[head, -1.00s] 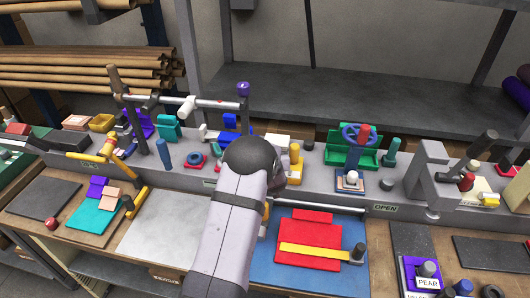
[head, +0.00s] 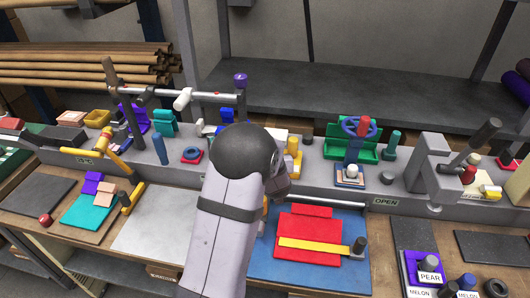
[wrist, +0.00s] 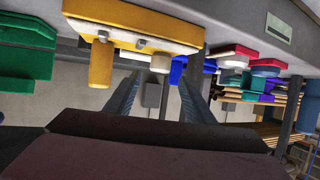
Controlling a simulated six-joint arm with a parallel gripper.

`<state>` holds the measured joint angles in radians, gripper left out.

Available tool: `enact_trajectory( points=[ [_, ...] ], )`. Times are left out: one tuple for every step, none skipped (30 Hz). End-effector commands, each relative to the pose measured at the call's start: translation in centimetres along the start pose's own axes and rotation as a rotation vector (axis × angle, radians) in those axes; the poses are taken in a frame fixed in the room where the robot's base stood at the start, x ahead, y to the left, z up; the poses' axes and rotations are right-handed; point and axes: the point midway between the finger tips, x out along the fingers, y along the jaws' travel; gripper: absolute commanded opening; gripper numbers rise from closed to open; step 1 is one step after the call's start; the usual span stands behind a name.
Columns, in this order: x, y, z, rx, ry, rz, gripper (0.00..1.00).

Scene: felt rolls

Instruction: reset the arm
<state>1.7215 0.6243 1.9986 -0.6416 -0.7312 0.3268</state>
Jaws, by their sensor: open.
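My gripper (wrist: 157,88) shows in the wrist view with its two dark fingers apart and nothing between them. It faces a yellow block with pegs (wrist: 135,35) on the grey ledge, and the wrist picture appears upside down. I cannot tell whether the fingers touch anything. In the head view my grey arm (head: 225,230) reaches over the bench, its dark rounded joint near the ledge.
A blue mat (head: 265,268) with red felt and a yellow strip lies right of my arm. A bare pale board (head: 155,225) lies left. A rod on posts (head: 205,95) and a grey clamp (head: 430,170) rise from the ledge. Labelled rolls stand front right.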

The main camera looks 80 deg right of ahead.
Motion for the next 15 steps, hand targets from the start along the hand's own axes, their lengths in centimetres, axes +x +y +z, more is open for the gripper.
enact_trajectory(
  points=[
    [0.0,0.0,0.0,0.000,0.000,0.000,0.49],
    [0.0,0.0,0.0,0.000,0.000,0.000,0.49],
    [0.0,0.0,0.0,0.000,0.000,0.000,0.49],
    [0.0,0.0,0.0,0.000,0.000,0.000,0.49],
    [0.0,0.0,0.0,0.000,0.000,0.000,0.49],
    [0.0,0.0,0.0,0.000,0.000,0.000,0.49],
    [0.0,0.0,0.0,0.000,0.000,0.000,0.49],
    [0.0,0.0,0.0,0.000,0.000,0.000,0.49],
    [0.0,0.0,0.0,0.000,0.000,0.000,0.49],
    [0.0,0.0,0.0,0.000,0.000,0.000,0.49],
    [0.0,0.0,0.0,0.000,0.000,0.000,0.49],
    [0.0,-0.2,-0.1,-0.001,-0.001,-0.002,0.49],
    [0.0,-0.5,-0.2,-0.004,-0.004,-0.005,0.49],
    [0.0,-0.9,-0.2,-0.007,-0.008,-0.009,0.49],
    [0.0,-1.6,-0.3,-0.013,-0.016,-0.016,0.49]
  ],
)
